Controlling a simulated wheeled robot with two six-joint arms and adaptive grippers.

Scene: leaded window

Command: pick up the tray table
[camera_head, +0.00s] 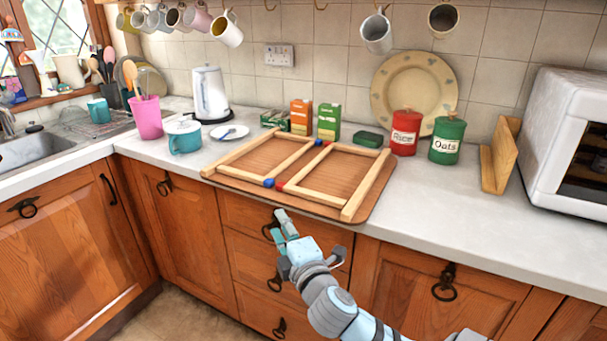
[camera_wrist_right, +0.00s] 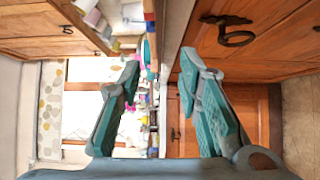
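The tray table (camera_head: 327,163) lies flat on the worktop in the head view, with its pale wooden legs folded on a brown board. Blue and red round ends show at the middle of its front side. My right gripper (camera_head: 284,226) is in front of the drawers, below the worktop's front edge and apart from the tray table. In the right wrist view, the right gripper (camera_wrist_right: 160,78) is open, with nothing between its teal-padded fingers. My left gripper is not in view.
Orange and green cartons (camera_head: 301,117) stand behind the tray table. A red Rice tin (camera_head: 405,133) and green Oats tin (camera_head: 447,139) stand to its right. A teal pot (camera_head: 184,137) and white saucer (camera_head: 229,132) are to its left. The worktop (camera_head: 450,205) is clear at front right.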

